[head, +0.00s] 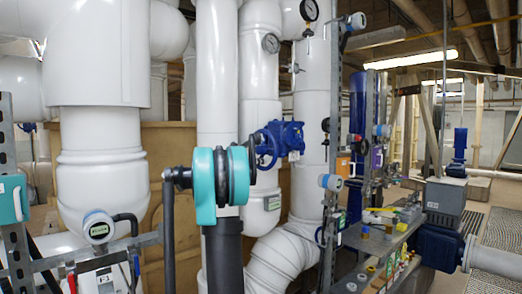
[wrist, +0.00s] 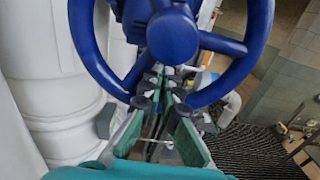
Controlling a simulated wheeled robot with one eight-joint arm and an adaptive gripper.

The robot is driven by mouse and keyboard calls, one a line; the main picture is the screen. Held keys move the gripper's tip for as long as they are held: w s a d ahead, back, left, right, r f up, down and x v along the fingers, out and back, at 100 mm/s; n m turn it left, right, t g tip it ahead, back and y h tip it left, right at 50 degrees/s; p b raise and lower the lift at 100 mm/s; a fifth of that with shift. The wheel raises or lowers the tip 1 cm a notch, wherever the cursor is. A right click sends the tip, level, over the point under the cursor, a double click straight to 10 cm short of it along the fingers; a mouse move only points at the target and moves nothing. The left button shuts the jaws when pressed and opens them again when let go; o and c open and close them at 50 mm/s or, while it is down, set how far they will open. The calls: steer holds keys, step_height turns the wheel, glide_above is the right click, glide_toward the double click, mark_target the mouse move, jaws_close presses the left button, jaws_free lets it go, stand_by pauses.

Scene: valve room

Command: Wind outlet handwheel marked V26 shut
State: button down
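A blue handwheel (head: 268,148) stands on a blue valve body (head: 289,137) at a white pipe in the head view. No V26 marking is readable on it. In the wrist view the handwheel (wrist: 92,50) fills the upper part, with its round hub (wrist: 172,36) and spokes facing me. My gripper (wrist: 165,80) reaches up to the wheel's lower rim, just below the hub. Its green-padded fingers converge there and cover part of the rim. Whether they are closed on the rim or only beside it cannot be told. The head view does not show my fingertips clearly.
White pipes (head: 217,60) stand close around the valve. At right, a grey bench (head: 375,238) holds small parts, and a blue pump unit (head: 438,246) sits beyond it. Gauges (head: 309,10) are mounted high. Dark grating (wrist: 246,150) covers part of the floor.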

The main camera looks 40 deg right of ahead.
steer(key=shift+w, duration=0.45)
steer(key=shift+w+a+r, duration=0.1)
steer(key=shift+w+r, duration=0.2)
steer(key=shift+w, duration=0.55)
steer(key=shift+w+r, duration=0.55)
steer(key=shift+w, duration=0.1)
